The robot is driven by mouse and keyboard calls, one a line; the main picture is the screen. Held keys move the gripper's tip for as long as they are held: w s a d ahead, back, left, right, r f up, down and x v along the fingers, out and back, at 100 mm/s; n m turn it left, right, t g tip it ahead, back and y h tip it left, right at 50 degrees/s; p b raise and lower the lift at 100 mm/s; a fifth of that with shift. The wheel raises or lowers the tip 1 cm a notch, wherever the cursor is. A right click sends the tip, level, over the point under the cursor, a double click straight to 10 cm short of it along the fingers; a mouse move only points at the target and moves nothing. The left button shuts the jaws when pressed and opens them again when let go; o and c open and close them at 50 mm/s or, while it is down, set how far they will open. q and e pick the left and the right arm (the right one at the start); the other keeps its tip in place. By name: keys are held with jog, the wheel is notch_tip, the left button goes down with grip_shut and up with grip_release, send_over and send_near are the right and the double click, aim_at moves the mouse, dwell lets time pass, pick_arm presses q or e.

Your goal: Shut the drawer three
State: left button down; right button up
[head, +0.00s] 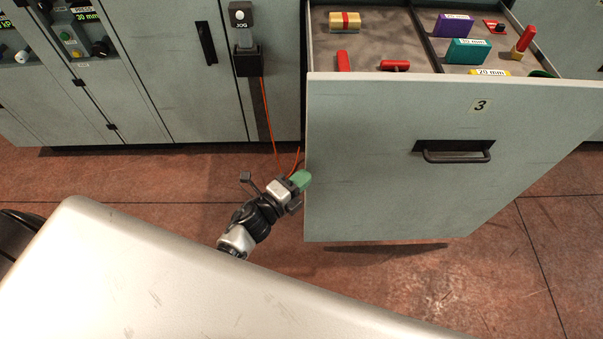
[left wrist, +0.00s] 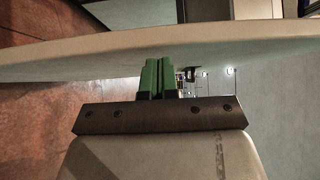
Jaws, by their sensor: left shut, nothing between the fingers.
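Drawer three (head: 390,190) stands pulled out at the right of the head view, its pale grey-green front marked "3". Its dark bar handle (head: 455,153) is right of the middle of the front. My left gripper (head: 303,179) is at the left edge of the drawer front, well left of the handle. Its green fingers are shut together and empty, also in the left wrist view (left wrist: 158,75). A pale panel edge crosses just beyond the fingertips there. I cannot tell whether they touch the drawer. My right gripper is not in view.
The open drawer holds a purple block (head: 455,25), a teal block (head: 468,51), a yellow block with a red band (head: 344,21) and several red pieces. A JOG switch box (head: 247,62) with an orange cable hangs on the cabinet at left. Tiled floor (head: 130,180) is clear.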

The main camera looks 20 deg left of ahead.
pick_arm(q)
jog(key=shift+w+a, duration=0.2)
jog(key=shift+w, duration=0.3)
